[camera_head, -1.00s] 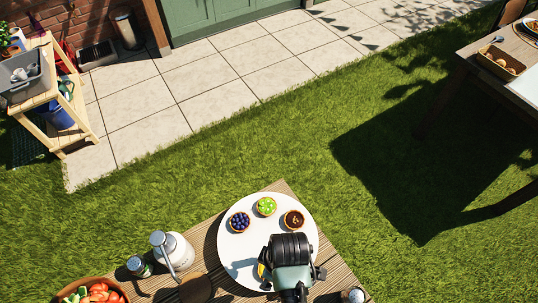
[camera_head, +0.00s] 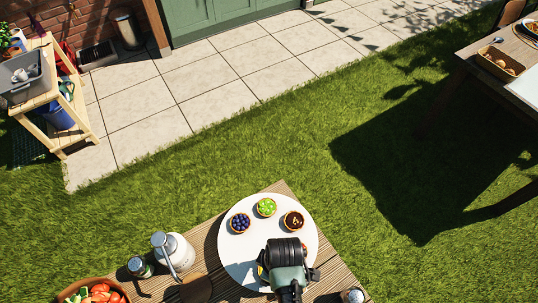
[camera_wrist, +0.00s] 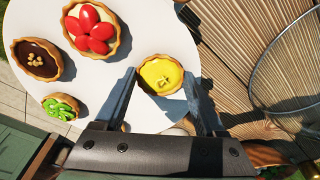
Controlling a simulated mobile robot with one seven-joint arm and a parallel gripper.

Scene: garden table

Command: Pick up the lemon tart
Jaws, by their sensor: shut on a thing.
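The lemon tart (camera_wrist: 160,73), yellow with a brown crust, sits between the two fingers of my gripper (camera_wrist: 158,84) in the wrist view. The fingers are shut on it from both sides. It is above or on the round white plate (camera_wrist: 190,33); I cannot tell whether it touches the plate.
Beside it on the plate are a red-fruit tart (camera_wrist: 90,30), a chocolate tart (camera_head: 293,220), a green-fruit tart (camera_head: 266,207) and a blueberry tart (camera_head: 240,222). A wire mesh thing (camera_wrist: 295,75) lies right in the wrist view.

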